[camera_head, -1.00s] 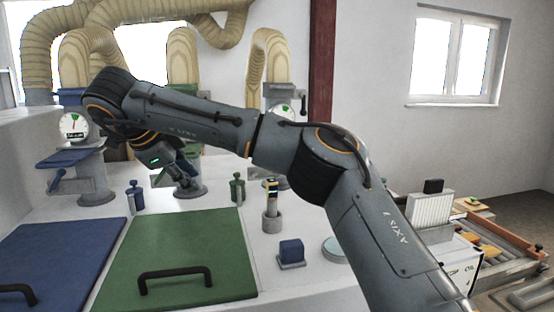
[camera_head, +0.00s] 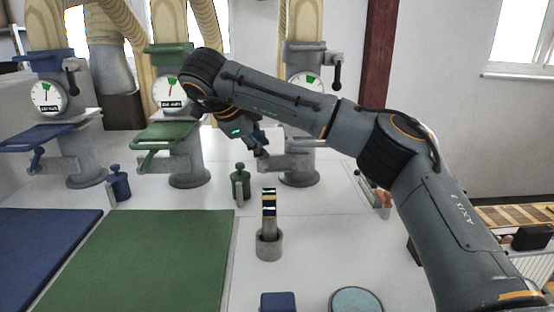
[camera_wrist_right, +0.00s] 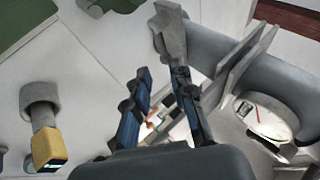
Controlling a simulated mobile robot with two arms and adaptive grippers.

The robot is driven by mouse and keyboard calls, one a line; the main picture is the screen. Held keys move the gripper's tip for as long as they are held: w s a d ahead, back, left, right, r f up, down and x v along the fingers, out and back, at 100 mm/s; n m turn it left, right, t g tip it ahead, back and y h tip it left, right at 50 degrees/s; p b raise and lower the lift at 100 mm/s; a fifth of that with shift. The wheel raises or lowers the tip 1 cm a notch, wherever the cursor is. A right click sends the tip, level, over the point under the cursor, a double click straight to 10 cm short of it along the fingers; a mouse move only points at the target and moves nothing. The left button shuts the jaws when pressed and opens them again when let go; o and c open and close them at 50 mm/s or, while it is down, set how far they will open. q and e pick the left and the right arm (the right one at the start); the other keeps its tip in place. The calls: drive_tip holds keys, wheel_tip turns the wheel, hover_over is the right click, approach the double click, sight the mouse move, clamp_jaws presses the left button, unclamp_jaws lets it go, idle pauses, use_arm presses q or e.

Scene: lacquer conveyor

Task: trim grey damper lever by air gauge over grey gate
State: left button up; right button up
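The grey station's air gauge (camera_head: 307,83) is a white dial with a green sector, partly cut off by my right arm in the head view. The dial also shows at the right of the wrist view (camera_wrist_right: 265,117), seen obliquely. The grey gate shows there as thin grey plates (camera_wrist_right: 240,62). A grey arm-like part (camera_wrist_right: 170,32), which may be the damper lever, lies just beyond my fingertips. My right gripper (camera_head: 262,148) is beside the grey station's low bracket (camera_head: 285,162). In the wrist view its fingers (camera_wrist_right: 160,72) are apart with no object clearly held. My left gripper is out of view.
Blue (camera_head: 47,97) and green (camera_head: 172,92) gauges stand on similar stations to the left. Blue (camera_head: 40,250) and green (camera_head: 140,260) panels lie at left.

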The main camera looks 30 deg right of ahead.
sight(280, 166)
drive_tip(key=p+x, duration=0.1)
drive_tip(key=x, duration=0.3)
drive_tip(key=p+x, duration=0.2)
drive_tip(key=x, duration=0.2)
drive_tip(key=shift+d+r, duration=0.1)
drive_tip(key=shift+d, duration=0.3)
drive_tip(key=shift+w+d+f, duration=0.2)
drive_tip(key=shift+d+f, duration=0.1)
drive_tip(key=shift+f, duration=0.35)
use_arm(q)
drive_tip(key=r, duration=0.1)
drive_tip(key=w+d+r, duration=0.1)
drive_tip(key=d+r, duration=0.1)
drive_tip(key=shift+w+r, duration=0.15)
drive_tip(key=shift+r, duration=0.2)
use_arm(e)
clamp_jaws()
